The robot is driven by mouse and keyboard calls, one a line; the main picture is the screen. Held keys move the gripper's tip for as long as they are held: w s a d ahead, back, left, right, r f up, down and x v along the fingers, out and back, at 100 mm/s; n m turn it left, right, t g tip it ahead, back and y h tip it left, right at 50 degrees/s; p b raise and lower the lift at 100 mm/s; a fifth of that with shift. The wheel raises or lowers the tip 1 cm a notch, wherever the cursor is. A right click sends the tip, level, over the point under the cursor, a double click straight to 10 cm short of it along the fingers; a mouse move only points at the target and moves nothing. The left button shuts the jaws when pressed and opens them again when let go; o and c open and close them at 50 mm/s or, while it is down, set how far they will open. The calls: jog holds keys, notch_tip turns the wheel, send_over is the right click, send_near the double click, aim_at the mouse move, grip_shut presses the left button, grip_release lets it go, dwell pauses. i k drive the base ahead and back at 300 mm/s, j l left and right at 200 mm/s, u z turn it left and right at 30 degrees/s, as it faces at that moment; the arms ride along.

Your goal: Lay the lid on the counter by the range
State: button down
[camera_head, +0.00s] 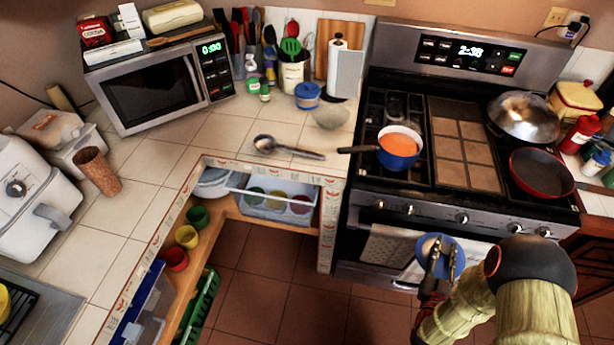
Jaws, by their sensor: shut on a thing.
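A blue round lid (425,247) is held by my gripper (443,247) at the lower right. My gripper is shut on it, and its fingers cover part of the lid. The lid is in front of the oven door, clear of the counter. The tiled counter (225,128) is left of the range (365,188). A blue pot (398,158) with orange contents sits on the range, uncovered, its handle pointing left.
A ladle (290,148) and a pale bowl (331,117) are on the counter near the range. A blue container (307,97) and utensil crocks stand behind. Counter tiles left of the ladle are bare. A domed wok lid (524,116) and red pan (543,172) sit on the range's right.

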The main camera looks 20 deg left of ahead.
aim_at(275, 122)
jog(key=i+u, duration=0.15)
jog(key=u, duration=1.6)
